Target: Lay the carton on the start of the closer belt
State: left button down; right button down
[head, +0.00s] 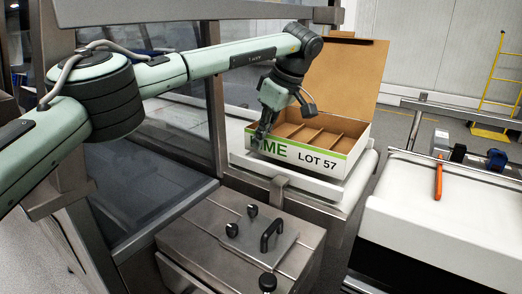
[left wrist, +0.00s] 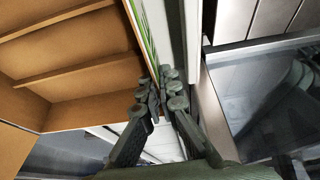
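The carton (head: 317,161) is white outside with a green stripe and "LOT 57" on its front. Its brown inside has dividers, and its lid stands open at the back. It sits over the white end of a belt (head: 361,174); I cannot tell whether it bears fully on it. My left gripper (head: 262,139) is at the carton's front left corner. In the left wrist view its fingertips (left wrist: 164,92) are close together at the carton's wall (left wrist: 148,45), apparently pinching it. The fingers partly hide the wall's end. My right gripper is not in view.
A steel cabinet (head: 190,236) with black knobs and a handle stands in front. A glass panel in a steel frame is at left. A yellow ladder (head: 497,90) stands behind.

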aim_at(260, 152)
pick_arm(q)
jog(key=shift+f, duration=1.75)
jog(key=c, duration=2)
grip_release()
jog(key=v, duration=1.2)
